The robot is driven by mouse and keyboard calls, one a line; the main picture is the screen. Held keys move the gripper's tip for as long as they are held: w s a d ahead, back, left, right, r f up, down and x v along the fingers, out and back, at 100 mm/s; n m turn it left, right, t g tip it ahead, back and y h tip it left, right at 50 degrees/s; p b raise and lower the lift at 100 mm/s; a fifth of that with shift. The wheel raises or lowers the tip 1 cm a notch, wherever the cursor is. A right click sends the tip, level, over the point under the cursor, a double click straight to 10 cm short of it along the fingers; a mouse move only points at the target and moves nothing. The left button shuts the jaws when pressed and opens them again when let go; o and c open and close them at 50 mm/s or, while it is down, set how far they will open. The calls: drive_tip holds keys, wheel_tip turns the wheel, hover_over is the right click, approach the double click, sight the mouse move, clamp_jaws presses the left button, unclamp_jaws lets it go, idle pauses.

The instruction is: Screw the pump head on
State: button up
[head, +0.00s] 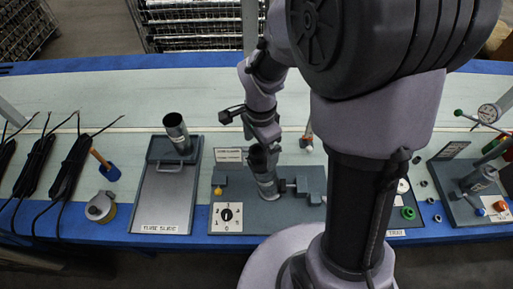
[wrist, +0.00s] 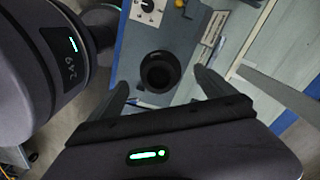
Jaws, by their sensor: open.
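A grey metal tube (head: 266,183) stands upright, leaning slightly in the picture, on the middle station of the bench. In the wrist view its dark round open end (wrist: 160,71) lies ahead, between my two fingertips. My gripper (head: 264,143) is directly above or at the tube's top in the head view; it also shows in the wrist view (wrist: 161,80). Its fingers are spread, with visible gaps on both sides of the tube. I cannot tell how far the tips are above it. I cannot identify the pump head for certain; my arm hides part of the bench.
A clamp screw (head: 303,189) and a dial plate (head: 227,217) sit on the middle station (head: 226,183). Left is a tube slide station (head: 160,207) with another tube (head: 176,130). Right are a green ring (head: 408,213), small nuts and a gauge station (head: 455,207). The rear bench is mostly clear.

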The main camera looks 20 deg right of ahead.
wheel_tip(320, 180, down, 4)
drive_tip(key=shift+f+b, duration=0.25)
drive_tip(key=shift+b, duration=0.35)
drive_tip(key=c, duration=1.9)
drive_tip(key=o, duration=1)
drive_tip(key=c, duration=0.7)
